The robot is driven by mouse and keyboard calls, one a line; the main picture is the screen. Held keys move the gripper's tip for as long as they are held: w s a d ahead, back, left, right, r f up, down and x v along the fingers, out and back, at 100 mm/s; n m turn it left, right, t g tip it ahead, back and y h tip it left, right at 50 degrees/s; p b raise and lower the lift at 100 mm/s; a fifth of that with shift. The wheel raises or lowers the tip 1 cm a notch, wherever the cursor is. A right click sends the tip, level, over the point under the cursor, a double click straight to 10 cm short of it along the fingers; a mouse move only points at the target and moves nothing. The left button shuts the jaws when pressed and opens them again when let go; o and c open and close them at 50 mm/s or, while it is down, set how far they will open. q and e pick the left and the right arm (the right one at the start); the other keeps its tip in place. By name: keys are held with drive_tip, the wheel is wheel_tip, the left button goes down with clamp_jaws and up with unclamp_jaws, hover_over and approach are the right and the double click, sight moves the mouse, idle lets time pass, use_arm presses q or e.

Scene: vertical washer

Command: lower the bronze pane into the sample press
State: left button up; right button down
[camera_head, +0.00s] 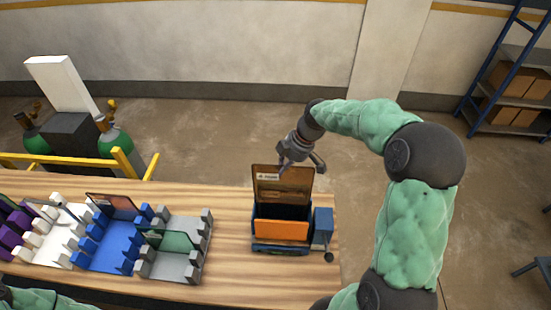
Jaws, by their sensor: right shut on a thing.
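The bronze pane (284,188) is a dark brown upright sheet with a small pale label near its top. My right gripper (284,163) is shut on its upper edge. The pane stands upright at the sample press (281,230), a dark blue frame with an orange front plate, near the table's right end. The pane's lower part is hidden by the press, so I cannot tell how deep it sits. A blue block with a dark knob is on the press's right side. A green part of my left arm shows at the bottom left; its gripper is not visible.
On the wooden table (228,279) to the left stand purple, white, blue (112,246) and grey (174,264) slotted racks. The blue one holds a brown pane (113,206), the grey one a green pane (170,239). A yellow rail (125,162) runs behind. Bare table separates racks and press.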

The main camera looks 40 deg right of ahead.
drive_tip(key=b, duration=0.2)
hover_over(283, 198)
wheel_tip(283, 198, down, 5)
drive_tip(key=shift+r, duration=0.15)
drive_tip(key=shift+w+f, duration=0.15)
drive_tip(key=shift+f, duration=0.4)
drive_tip(key=shift+f+b, duration=5.35)
drive_tip(key=shift+f, duration=0.35)
